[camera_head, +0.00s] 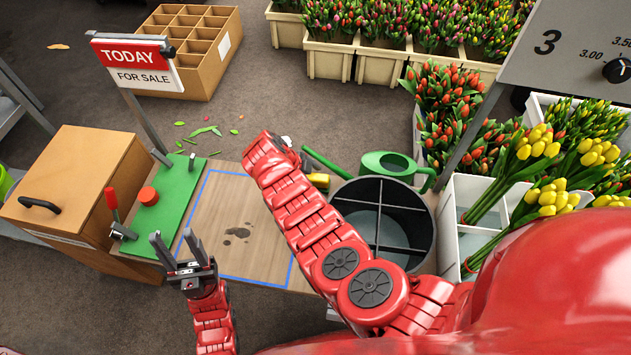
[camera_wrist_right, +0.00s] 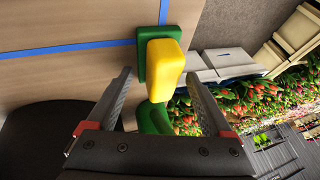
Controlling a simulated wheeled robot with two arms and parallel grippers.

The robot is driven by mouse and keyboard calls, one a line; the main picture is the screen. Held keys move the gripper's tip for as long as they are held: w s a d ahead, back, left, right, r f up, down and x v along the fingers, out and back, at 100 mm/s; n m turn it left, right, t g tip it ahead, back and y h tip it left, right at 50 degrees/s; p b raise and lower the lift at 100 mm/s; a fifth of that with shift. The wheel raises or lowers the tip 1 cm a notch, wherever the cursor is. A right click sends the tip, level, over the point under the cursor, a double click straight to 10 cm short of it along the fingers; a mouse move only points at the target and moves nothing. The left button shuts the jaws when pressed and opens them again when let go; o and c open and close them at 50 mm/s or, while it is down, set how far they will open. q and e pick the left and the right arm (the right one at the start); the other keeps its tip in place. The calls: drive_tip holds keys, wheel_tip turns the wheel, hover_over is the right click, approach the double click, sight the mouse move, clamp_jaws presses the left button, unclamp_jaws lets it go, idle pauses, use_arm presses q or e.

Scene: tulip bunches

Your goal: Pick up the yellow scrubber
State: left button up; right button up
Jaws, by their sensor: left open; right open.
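The yellow scrubber (camera_wrist_right: 163,65) is a yellow block against a green piece, in front of the wooden board in the right wrist view. In the head view only a small yellow part (camera_head: 319,181) shows beside my right arm, which hides the rest. My right gripper (camera_wrist_right: 157,84) is open and empty. Its fingers point toward the scrubber, which appears between and beyond the fingertips. In the head view its jaws are hidden by my arm. My left gripper (camera_head: 173,239) is open and empty at the left edge of the board.
A dark divided bucket (camera_head: 376,195) stands right of my right arm, with a green watering can (camera_head: 391,166) behind it. The wooden board (camera_head: 230,205) has a blue outline and a dark stain. A brown box (camera_head: 75,190) stands left. Tulip crates fill the right.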

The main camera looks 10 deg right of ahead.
clamp_jaws()
idle(0.4)
